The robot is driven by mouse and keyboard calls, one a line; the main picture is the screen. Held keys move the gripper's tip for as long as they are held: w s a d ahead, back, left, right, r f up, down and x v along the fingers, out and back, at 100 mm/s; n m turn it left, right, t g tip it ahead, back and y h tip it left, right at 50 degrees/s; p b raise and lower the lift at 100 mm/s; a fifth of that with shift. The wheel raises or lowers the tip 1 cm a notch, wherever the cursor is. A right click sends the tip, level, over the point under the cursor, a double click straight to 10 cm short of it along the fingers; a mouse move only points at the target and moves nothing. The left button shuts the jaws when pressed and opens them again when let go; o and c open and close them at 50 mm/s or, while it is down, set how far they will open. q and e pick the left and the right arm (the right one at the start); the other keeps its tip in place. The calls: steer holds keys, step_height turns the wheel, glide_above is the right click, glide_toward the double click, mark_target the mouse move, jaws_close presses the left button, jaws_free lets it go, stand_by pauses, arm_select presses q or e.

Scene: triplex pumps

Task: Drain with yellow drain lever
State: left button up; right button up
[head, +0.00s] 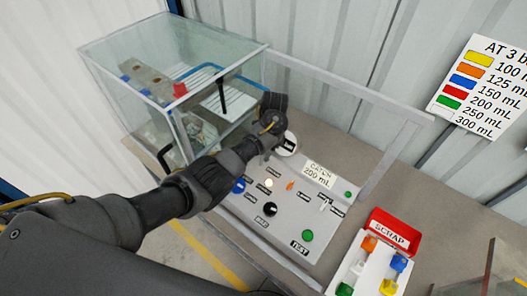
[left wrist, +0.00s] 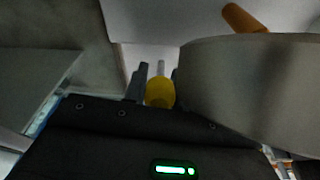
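The yellow drain lever's knob (left wrist: 160,92) shows in the left wrist view, between the dark fingers of my left gripper (left wrist: 158,80). Both fingers look close against its sides, but I cannot tell whether they grip it. A big grey rounded shape covers part of the right finger. In the head view my left gripper (head: 272,122) is over the far left part of the grey control panel (head: 238,208), beside the glass tank (head: 215,55). The yellow lever is hidden there behind my wrist. My right gripper is in neither view.
The panel carries a lit lamp (head: 269,184), a black knob (head: 270,209), a green button (head: 308,235) and a "CATCH 200 mL" sign (head: 319,173). A red scrap bin (head: 394,228) and a tray of coloured parts (head: 350,268) stand at right. A colour chart (head: 480,90) hangs behind.

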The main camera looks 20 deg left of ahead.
arm_select(q)
steer(key=o, duration=0.4)
stand_by(0.3)
